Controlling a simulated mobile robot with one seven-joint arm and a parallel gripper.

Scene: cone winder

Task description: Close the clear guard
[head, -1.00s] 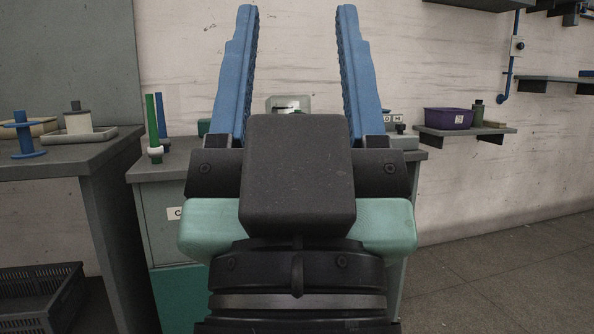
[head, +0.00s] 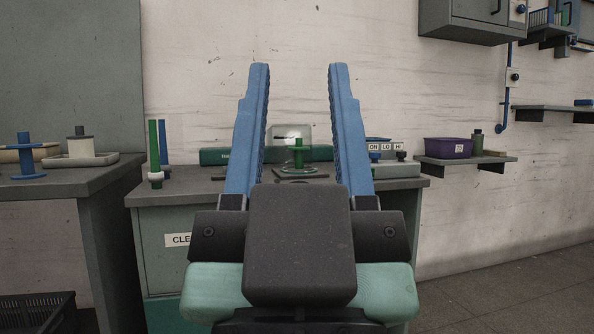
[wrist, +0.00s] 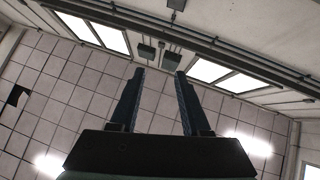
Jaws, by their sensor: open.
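The clear guard (head: 277,135) shows in the head view as a pale see-through panel at the back of the cabinet top, behind the green spindle (head: 299,155) on its dark base. It looks raised, but its exact tilt is hard to tell. My gripper (head: 299,68) is open and empty, its two blue fingers pointing up in front of the cabinet. The guard and spindle show between the fingers, apart from them. In the wrist view my gripper (wrist: 160,72) is open against the ceiling, and the guard is not seen there.
A grey box with ON, LO and HI labels (head: 390,165) sits right of the spindle. Green and blue posts (head: 154,150) stand at the cabinet's left end. A side table (head: 60,182) holds spools at left. A wall shelf (head: 468,161) with a purple bin (head: 448,148) is at right.

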